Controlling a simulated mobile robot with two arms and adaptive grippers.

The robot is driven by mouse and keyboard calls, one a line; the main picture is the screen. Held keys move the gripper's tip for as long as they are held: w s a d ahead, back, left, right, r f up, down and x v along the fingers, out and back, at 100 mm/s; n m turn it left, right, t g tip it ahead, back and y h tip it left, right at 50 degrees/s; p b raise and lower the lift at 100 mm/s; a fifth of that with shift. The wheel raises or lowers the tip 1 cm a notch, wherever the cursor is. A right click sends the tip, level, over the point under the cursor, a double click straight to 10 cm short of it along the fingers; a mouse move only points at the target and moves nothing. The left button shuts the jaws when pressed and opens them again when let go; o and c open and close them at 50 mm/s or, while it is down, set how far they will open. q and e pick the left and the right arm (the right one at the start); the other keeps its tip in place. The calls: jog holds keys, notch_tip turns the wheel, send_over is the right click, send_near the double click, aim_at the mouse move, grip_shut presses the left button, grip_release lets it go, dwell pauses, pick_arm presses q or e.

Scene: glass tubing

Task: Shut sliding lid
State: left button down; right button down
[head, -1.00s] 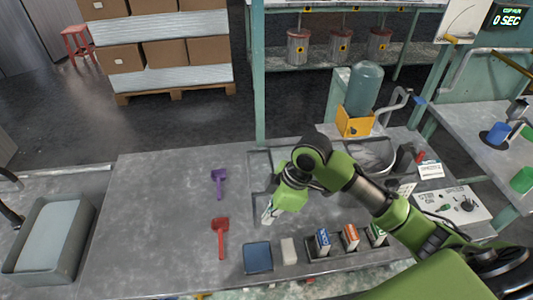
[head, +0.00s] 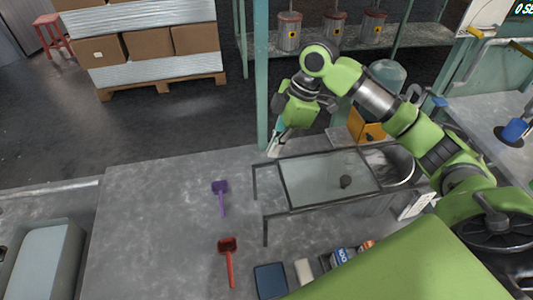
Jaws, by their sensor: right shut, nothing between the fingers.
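The rails run on to the left of the panel, leaving a bare stretch there, and to the right toward a round metal basin (head: 392,167). My right gripper (head: 272,149) is shut and empty, pointing down near the back left end of the rails. It appears apart from lid and knob. My left gripper is out of view.
A purple scoop (head: 220,194) and a red scoop (head: 228,256) lie on the bench left of the rails. A blue pad (head: 270,281) and small boxes (head: 342,257) are in front. A teal post (head: 261,75) stands behind my right gripper.

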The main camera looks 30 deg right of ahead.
notch_tip(320, 180, down, 9)
jog(key=p, duration=0.2)
jog(key=shift+d+p, duration=0.35)
jog(key=shift+d, duration=0.05)
jog(key=shift+f, duration=0.1)
jog(key=shift+s, duration=0.1)
